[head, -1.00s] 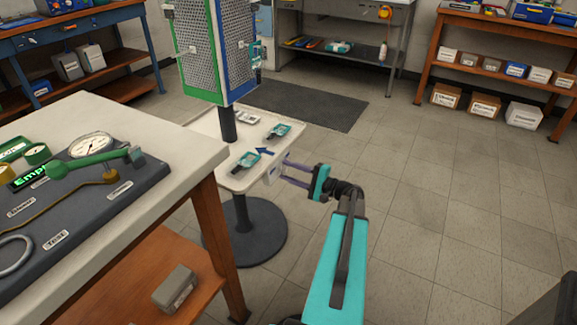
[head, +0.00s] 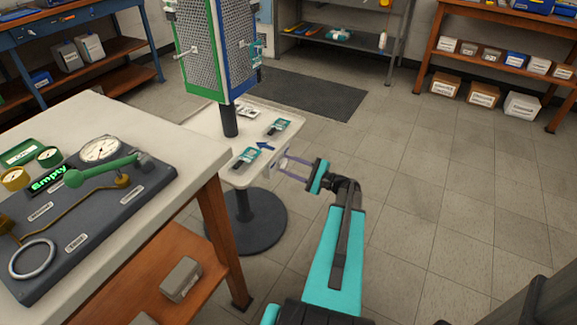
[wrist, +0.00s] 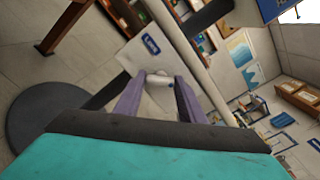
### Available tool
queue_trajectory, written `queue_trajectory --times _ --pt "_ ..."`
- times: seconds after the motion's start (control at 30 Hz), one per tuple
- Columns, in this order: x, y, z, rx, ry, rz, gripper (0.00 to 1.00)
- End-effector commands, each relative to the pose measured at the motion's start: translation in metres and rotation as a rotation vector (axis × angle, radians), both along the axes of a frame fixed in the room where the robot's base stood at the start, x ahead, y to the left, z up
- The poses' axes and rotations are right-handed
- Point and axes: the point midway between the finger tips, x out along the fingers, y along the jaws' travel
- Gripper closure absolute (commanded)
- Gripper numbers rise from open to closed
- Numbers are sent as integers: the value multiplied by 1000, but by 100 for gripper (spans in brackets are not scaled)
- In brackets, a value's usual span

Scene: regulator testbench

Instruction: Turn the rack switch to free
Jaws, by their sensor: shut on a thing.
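The rack is a stand with perforated panels (head: 222,50), a pale tray (head: 208,130) and a round dark base. The rack switch is on a small pale plate at the tray's front edge. In the wrist view its pale rounded knob (wrist: 158,77) sits between my purple fingertips, beside a blue label (wrist: 151,44) too small to read. My gripper (head: 279,165) is shut on this knob; it also shows in the wrist view (wrist: 158,88). The fingers hide the knob's sides. I cannot tell which setting the knob points to.
A workbench (head: 195,160) with a gauge panel (head: 110,195) stands close on the left. Small teal devices (head: 245,158) and a blue arrow (head: 265,146) are on the rack tray. The floor (head: 410,200) to the right of my arm is clear.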

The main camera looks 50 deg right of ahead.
Motion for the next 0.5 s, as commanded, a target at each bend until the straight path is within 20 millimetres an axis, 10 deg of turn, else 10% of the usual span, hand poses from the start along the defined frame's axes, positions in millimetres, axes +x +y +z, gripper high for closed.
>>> queue_trajectory --times 0.17,0.2,0.27,0.5 --pt "-2 -3 -2 1 5 -7 86" --pt "-2 -2 -2 1 5 -6 57" --pt "-1 -2 -2 1 5 -6 47" --pt "0 -1 -1 -1 2 -2 45"
